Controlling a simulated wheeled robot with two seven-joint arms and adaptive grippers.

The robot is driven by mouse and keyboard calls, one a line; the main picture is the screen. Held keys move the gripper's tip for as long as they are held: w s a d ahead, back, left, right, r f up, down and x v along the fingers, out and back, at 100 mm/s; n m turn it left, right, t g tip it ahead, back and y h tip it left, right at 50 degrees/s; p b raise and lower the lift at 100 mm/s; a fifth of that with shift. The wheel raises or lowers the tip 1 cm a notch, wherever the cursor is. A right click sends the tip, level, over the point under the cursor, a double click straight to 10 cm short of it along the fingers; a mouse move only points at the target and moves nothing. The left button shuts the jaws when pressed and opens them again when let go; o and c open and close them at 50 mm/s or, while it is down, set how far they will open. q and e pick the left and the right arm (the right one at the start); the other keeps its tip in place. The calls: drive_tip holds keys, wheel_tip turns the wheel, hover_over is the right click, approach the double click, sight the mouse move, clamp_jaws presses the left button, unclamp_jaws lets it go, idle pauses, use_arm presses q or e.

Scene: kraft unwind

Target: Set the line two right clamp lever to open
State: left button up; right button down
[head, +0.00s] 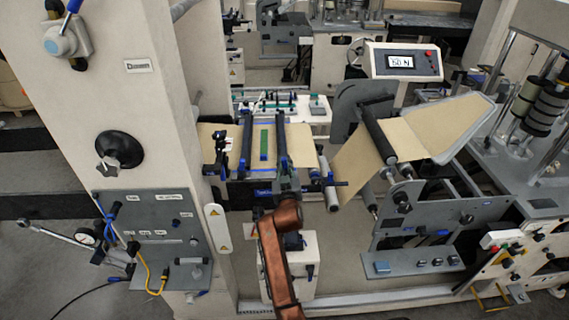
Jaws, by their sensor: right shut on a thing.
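My right arm comes up from the bottom, and my right gripper (287,183) is at the near end of the right clamp bar (281,135). It is shut on the right clamp lever there; the gripper hides most of the lever, so its angle is not clear. The left clamp bar (247,143) lies across the kraft web (300,142), parallel to the right one. A green strip (264,143) lies between the bars. A dark lever (221,150) stands left of the left bar. My left gripper is not in view.
A roller with a light end (328,184) sits close to the right of my gripper. A display unit (402,62) stands behind. A white box (303,262) is beside my forearm.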

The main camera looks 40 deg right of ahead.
drive_tip(key=shift+f, duration=0.15)
drive_tip(key=c, duration=2.2)
unclamp_jaws()
drive_tip(key=shift+s, duration=0.1)
drive_tip(key=shift+o, duration=0.2)
drive_tip(key=shift+r, duration=0.35)
wheel_tip(320, 180, up, 10)
drive_tip(key=shift+f, duration=0.25)
